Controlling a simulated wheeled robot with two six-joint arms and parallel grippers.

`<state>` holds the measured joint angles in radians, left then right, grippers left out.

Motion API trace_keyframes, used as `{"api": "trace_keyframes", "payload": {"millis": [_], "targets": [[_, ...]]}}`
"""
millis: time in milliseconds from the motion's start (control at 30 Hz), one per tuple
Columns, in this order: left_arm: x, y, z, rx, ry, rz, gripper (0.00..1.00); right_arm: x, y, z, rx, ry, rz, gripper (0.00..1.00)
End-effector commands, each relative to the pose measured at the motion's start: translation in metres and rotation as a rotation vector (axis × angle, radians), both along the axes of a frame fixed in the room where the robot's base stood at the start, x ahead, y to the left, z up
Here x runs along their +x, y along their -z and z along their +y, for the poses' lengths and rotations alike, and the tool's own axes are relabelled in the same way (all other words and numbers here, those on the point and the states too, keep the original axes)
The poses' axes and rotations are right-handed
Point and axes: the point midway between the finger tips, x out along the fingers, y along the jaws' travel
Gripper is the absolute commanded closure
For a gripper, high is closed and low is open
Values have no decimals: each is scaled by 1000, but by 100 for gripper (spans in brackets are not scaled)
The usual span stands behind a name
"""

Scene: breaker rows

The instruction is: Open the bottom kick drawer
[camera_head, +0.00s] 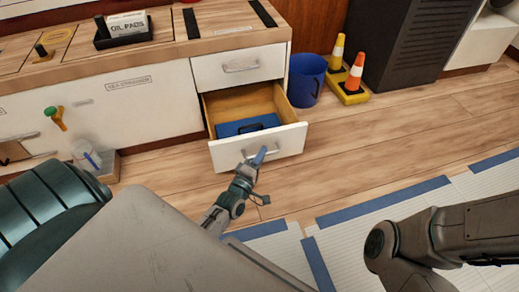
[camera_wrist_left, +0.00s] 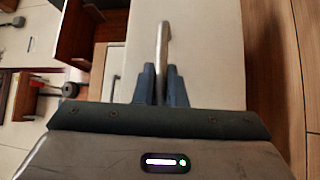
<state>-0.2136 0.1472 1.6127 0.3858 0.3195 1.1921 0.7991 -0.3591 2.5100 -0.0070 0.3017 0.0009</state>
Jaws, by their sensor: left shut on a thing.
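The bottom kick drawer (camera_head: 258,145) is pulled out of the cabinet, with its white front facing the room and its wooden inside showing. A blue case with a dark handle (camera_head: 240,126) lies in it. My left gripper (camera_head: 257,161) is at the drawer front's bar handle (camera_head: 272,152). In the left wrist view the fingers (camera_wrist_left: 161,82) are shut on the metal handle (camera_wrist_left: 163,45), with the white front behind. My right arm shows at the lower right of the head view, but its gripper is outside the picture.
An upper drawer (camera_head: 238,68) above is shut. A blue bucket (camera_head: 306,80) and two cones on a yellow base (camera_head: 348,92) stand right of the cabinet. Wood floor (camera_head: 390,140) is clear there; blue-taped white sheets (camera_head: 400,205) lie nearer me.

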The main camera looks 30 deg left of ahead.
Motion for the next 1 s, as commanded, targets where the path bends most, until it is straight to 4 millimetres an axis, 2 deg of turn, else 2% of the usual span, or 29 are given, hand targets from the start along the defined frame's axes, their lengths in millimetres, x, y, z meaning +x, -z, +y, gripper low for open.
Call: {"api": "trace_keyframes", "payload": {"millis": [467,500,567,600,867,1000], "targets": [[-3,1,-3,0,0,1,100,0,-1,0,3,-3,0,64],[-3,1,-3,0,0,1,81,0,-1,0,3,-3,0,64],[-3,1,-3,0,0,1,70,0,-1,0,3,-3,0,64],[-3,1,-3,0,0,1,68,0,-1,0,3,-3,0,64],[-4,0,-3,0,0,1,68,0,-1,0,3,-3,0,64],[-15,1,-4,-1,0,3,68,0,-7,0,2,-2,0,64]]}}
